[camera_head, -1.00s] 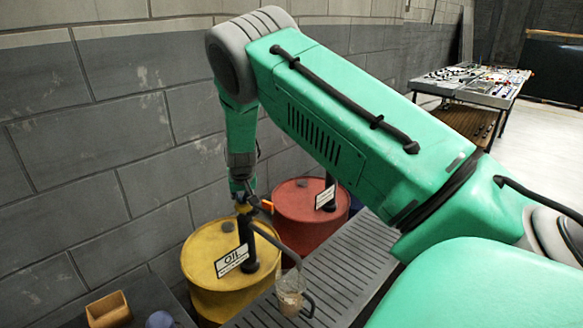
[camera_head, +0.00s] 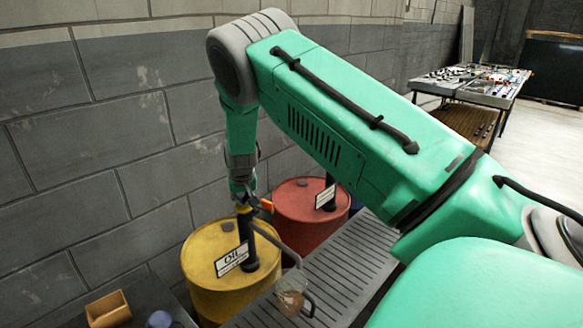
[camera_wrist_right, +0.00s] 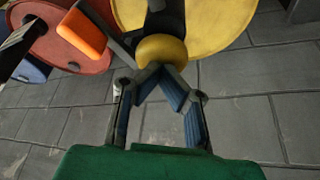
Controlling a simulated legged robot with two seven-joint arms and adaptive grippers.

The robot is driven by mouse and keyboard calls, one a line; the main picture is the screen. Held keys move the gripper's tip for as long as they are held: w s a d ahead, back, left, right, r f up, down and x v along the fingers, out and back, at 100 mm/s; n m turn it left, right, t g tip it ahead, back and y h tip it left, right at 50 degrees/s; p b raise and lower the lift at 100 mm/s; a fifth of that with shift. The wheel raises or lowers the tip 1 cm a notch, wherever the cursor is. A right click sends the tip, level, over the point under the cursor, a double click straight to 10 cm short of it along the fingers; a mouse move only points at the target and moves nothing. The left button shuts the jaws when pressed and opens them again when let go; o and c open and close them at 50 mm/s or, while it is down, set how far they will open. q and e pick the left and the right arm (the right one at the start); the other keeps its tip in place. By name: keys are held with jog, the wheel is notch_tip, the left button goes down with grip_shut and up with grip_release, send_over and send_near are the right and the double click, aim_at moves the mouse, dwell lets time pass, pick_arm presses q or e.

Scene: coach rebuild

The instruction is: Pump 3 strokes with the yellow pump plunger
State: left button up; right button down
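The yellow drum (camera_head: 205,265) with an OIL label (camera_head: 232,259) stands by the wall, with a black pump (camera_head: 247,243) upright on its top. The yellow plunger knob (camera_head: 243,209) tops the pump, just under my right gripper (camera_head: 243,197). In the right wrist view the fingertips (camera_wrist_right: 161,70) are close together against the yellow knob (camera_wrist_right: 162,50) and look shut on it; the exact contact is hard to see. A grey spout (camera_head: 275,243) slopes from the pump down toward a clear jug (camera_head: 291,300) holding some brown liquid. My left gripper is not in view.
A red drum (camera_head: 295,211) with its own pump stands just behind, an orange part (camera_head: 266,204) beside my gripper. A slatted grey bench (camera_head: 345,270) holds the jug. A small tan box (camera_head: 108,309) lies at lower left. The wall is close behind the drums.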

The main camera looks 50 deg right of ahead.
jog(key=shift+r+p, duration=1.85)
jog(key=shift+r, duration=2.1)
jog(key=shift+f, duration=0.2)
jog(key=shift+f+b, duration=0.8)
jog(key=shift+f, duration=0.65)
jog(key=shift+s+f+b, duration=0.1)
jog(key=shift+f+b, duration=0.75)
jog(key=shift+f, duration=0.9)
jog(key=shift+f+b, duration=0.55)
jog(key=shift+f, duration=0.5)
jog(key=shift+r, duration=0.15)
jog(key=shift+r+p, duration=2.15)
jog(key=shift+r, duration=2.1)
